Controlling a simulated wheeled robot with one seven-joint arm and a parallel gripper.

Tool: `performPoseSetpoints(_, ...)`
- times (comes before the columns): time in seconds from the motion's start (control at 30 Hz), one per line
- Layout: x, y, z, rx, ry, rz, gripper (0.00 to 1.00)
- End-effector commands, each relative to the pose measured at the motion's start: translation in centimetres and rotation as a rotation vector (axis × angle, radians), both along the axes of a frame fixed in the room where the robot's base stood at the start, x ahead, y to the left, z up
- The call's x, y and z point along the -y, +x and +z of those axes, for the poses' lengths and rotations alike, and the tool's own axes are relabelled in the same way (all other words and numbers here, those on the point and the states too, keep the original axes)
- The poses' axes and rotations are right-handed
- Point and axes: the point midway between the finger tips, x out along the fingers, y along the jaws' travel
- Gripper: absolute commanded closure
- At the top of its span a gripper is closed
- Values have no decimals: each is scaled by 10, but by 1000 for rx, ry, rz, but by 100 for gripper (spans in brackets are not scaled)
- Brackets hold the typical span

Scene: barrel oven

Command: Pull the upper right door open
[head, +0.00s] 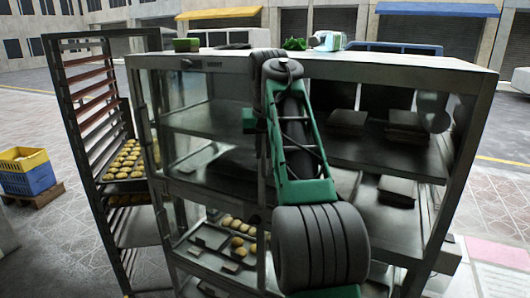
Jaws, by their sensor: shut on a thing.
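A grey metal display cabinet (225,65) with glass sides fills the middle of the head view. Its upper right section (375,155) shows dark shelves with flat dark items on them. I cannot tell a door pane or handle there, or whether that door is open, because my arm (302,150) crosses the front. My arm runs from the bottom centre up to the cabinet's top edge. My gripper does not show; the arm links hide the spot where it could be. The upper left section (205,118) shows a pane and frame.
A tall rack (62,105) with trays of buns (124,160) stands at the left. More buns (238,240) lie in the lower left section. Small items, including a green plant-like thing (295,44), stand on top. Yellow and blue crates (28,175) are far left.

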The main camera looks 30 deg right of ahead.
Motion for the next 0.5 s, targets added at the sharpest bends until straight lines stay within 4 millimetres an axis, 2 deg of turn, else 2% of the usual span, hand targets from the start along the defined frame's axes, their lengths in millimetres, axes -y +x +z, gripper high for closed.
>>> performPoseSetpoints(0.23,-4,4,6,18,-6,9,100)
performPoseSetpoints(0.27,-4,4,6,18,-6,9,84)
performPoseSetpoints(0.5,-3,3,4,13,-4,7,66)
